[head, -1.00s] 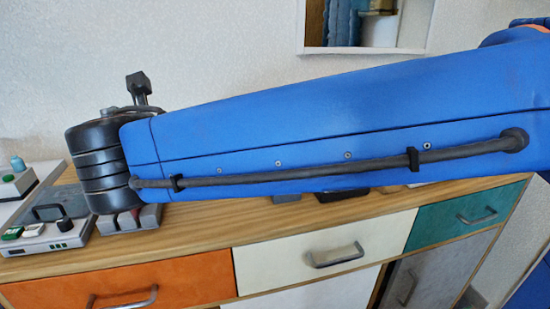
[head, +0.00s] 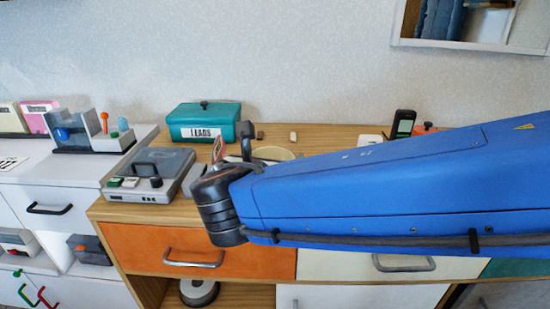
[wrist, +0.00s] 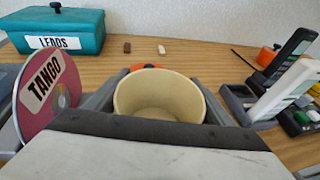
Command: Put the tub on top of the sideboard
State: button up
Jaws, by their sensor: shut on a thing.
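The cream tub (wrist: 160,98) is upright and open at the top, between the fingers of my gripper (wrist: 158,108) in the wrist view. My gripper is shut on it. In the head view only part of the tub (head: 272,153) shows behind my wrist. It is over the wooden top of the sideboard (head: 335,139), which also shows in the wrist view (wrist: 205,65). My arm hides the tub's base, so I cannot tell whether it touches the top.
A teal LEADS box (head: 205,122) stands at the back. A TANGO disc (wrist: 50,88) stands close left of the tub. A grey player (head: 150,172) is at the left end. A stand with a dark handset (wrist: 285,60) is at right. Bare wood lies behind the tub.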

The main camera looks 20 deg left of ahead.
jog(key=shift+f, duration=0.1)
jog(key=o, duration=1.2)
jog(key=shift+s, duration=0.1)
jog(key=v, duration=1.2)
